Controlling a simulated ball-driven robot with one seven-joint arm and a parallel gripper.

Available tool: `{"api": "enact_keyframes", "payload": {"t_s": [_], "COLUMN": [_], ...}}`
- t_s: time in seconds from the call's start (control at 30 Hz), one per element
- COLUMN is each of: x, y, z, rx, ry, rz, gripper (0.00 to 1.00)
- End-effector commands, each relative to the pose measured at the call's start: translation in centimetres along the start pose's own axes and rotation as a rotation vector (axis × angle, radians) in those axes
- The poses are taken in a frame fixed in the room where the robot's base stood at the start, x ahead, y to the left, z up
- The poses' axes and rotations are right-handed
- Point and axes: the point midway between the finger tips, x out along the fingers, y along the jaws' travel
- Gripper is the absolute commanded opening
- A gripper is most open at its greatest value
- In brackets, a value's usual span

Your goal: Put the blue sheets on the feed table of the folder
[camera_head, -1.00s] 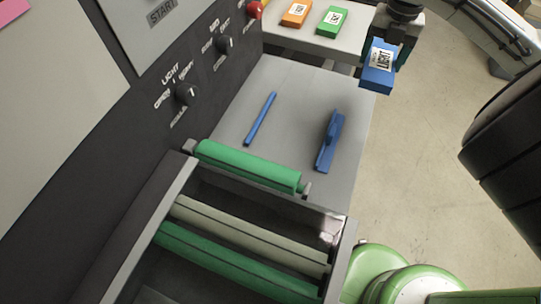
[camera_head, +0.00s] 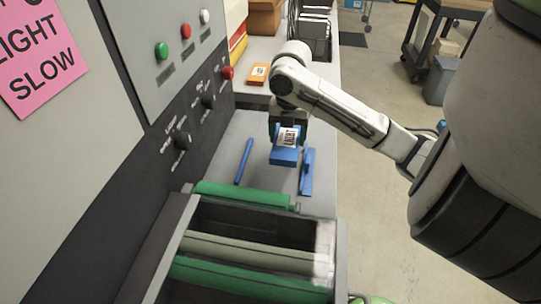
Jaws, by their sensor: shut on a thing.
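The blue sheets (camera_head: 284,158) are a small blue block with a white label that seems to read LIGHT. My gripper (camera_head: 288,130) is shut on the far end of the blue sheets. It holds them over the grey feed table (camera_head: 269,186), between the thin blue bar (camera_head: 243,160) on the left and the blue guide (camera_head: 307,173) on the right. The sheets are close to the right guide in the picture. I cannot tell whether they touch the table or the guide. My arm hides part of the table's far end.
A green roller (camera_head: 242,194) crosses the near end of the feed table, with more rollers in the open frame below. The dark control panel (camera_head: 160,125) borders the left side. An orange packet (camera_head: 258,73) lies on the shelf behind. Open floor (camera_head: 375,230) is at right.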

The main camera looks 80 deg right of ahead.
Motion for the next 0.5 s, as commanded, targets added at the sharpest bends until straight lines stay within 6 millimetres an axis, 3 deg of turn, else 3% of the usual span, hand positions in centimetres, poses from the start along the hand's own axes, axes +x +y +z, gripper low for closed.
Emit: {"api": "enact_keyframes", "payload": {"t_s": [0.03,0.2,0.5], "x": [1.2,3.8,5.5], "y": [0.9,2.9,4.2], "z": [-0.3,-0.6,-0.7], "rx": [-0.001,-0.001,0.0], "ry": [0.007,0.004,0.002], "rz": [0.002,0.002,0.001], "gripper": [0.34,0.34,0.34]}}
